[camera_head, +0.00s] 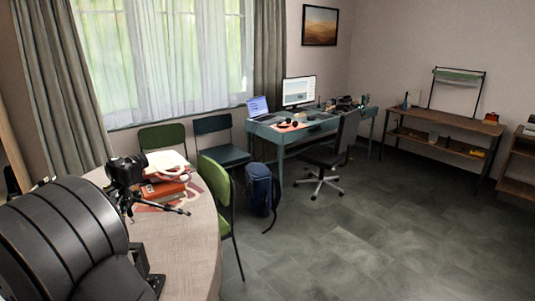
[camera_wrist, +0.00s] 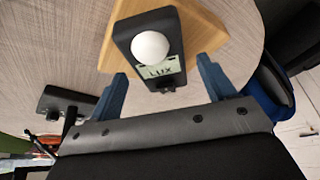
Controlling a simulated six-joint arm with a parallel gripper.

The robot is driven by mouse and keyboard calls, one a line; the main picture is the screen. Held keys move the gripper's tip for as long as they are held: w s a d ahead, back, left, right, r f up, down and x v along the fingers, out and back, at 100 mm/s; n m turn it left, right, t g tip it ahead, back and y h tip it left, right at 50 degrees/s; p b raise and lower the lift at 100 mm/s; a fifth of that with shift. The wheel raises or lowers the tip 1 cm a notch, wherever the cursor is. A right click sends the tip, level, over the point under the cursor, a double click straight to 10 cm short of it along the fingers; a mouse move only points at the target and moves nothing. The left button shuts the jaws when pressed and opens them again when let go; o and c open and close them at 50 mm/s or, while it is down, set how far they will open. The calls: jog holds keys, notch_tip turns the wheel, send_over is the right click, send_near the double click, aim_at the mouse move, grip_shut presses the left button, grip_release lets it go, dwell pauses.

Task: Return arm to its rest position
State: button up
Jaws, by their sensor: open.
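In the wrist view, my gripper (camera_wrist: 162,68) is open, with its two blue fingers apart. A dark light meter (camera_wrist: 174,69) with a white dome and a "LUX" display shows between and beyond the fingers, with a gap on each side. It lies on or against a light wooden block (camera_wrist: 205,38) on the round table (camera_wrist: 50,50). In the camera view from my body, my dark arm fills the lower left and covers part of the table (camera_head: 190,255). The light meter and the fingertips cannot be made out there.
A camera (camera_head: 125,170) on a small tripod stands on the table near my arm; it also shows in the wrist view (camera_wrist: 66,102). Red books (camera_head: 163,190) lie beside it. A green chair (camera_head: 218,185) and a blue backpack (camera_head: 262,188) stand right of the table.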

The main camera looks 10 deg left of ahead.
jog(key=v, duration=1.2)
jog(key=x, duration=1.2)
jog(key=shift+a+f, duration=0.1)
jog(key=shift+f, duration=0.15)
jog(key=shift+a, duration=0.1)
notch_tip(320, 180, up, 4)
jog(key=w+d+r, duration=0.7)
jog(key=w+d, duration=0.1)
jog(key=d, duration=0.1)
jog(key=shift+a+f+m+t+h, duration=0.3)
jog(key=shift+a+f+m, duration=0.4)
jog(key=shift+f+m, duration=0.35)
jog(key=shift+a+f+m+t+h, duration=0.2)
jog(key=shift+a+f+m+t, duration=0.2)
jog(key=shift+a+f+m, duration=0.65)
jog(key=shift+d+r+m, duration=0.2)
jog(key=shift+d+m, duration=0.1)
jog(key=shift+o, duration=0.2)
